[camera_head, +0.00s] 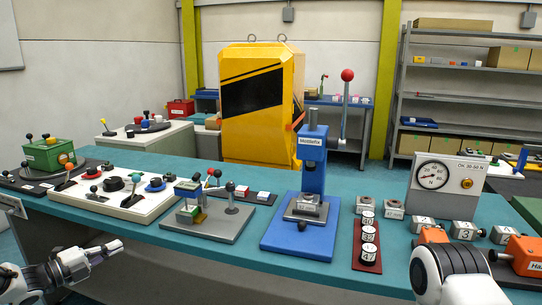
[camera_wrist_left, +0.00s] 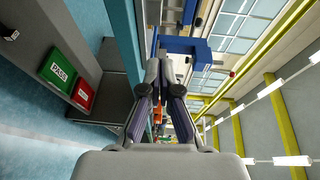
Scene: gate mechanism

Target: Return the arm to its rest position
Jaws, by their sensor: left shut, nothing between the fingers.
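My left gripper (camera_head: 118,245) is low at the left of the head view, in front of the table's front edge and apart from everything on the table. In the left wrist view its two fingers (camera_wrist_left: 160,72) are together with nothing between them. A white and black rounded part of my right arm shows at the lower right of the head view; the right gripper itself is not seen. The gate mechanism (camera_head: 226,226), a grey plate with small levers and a green block, stands on the table, with no gripper touching it.
The teal table (camera_head: 280,190) holds a white control panel (camera_head: 130,207), a blue press (camera_head: 313,172), a dial gauge (camera_head: 433,175) and orange-handled parts (camera_head: 524,252). A yellow cabinet (camera_head: 258,130) stands behind. In the wrist view, green (camera_wrist_left: 62,67) and red (camera_wrist_left: 84,92) bins lie left.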

